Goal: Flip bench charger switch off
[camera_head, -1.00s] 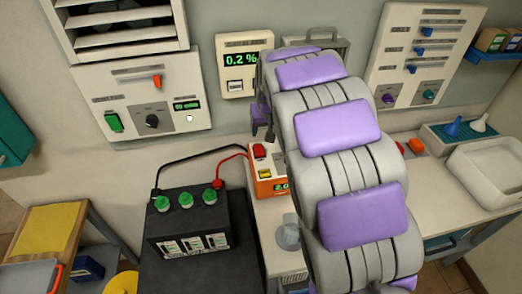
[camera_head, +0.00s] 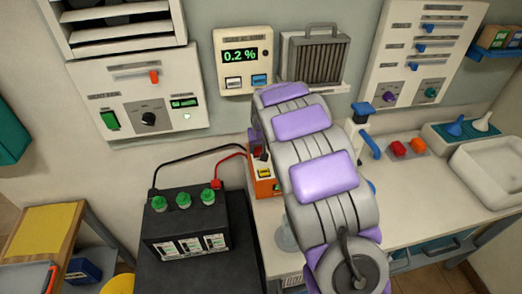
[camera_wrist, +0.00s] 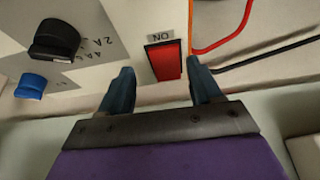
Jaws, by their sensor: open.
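The orange bench charger (camera_head: 266,188) stands on the bench beside the battery, partly hidden by my arm in the head view. In the wrist view its red rocker switch (camera_wrist: 164,62) sits in a black frame, with an "ON" label upside down next to it. My gripper (camera_wrist: 161,68) is open and empty. Its two dark blue fingertips lie on either side of the switch in the picture; I cannot tell whether they touch the panel. A black knob (camera_wrist: 55,40) with "2A" and "4A" marks is on the left of the panel.
A black battery (camera_head: 187,225) with green caps stands left of the charger. Red (camera_head: 228,158) and black (camera_head: 195,152) cables run near it. Wall panels stand behind.

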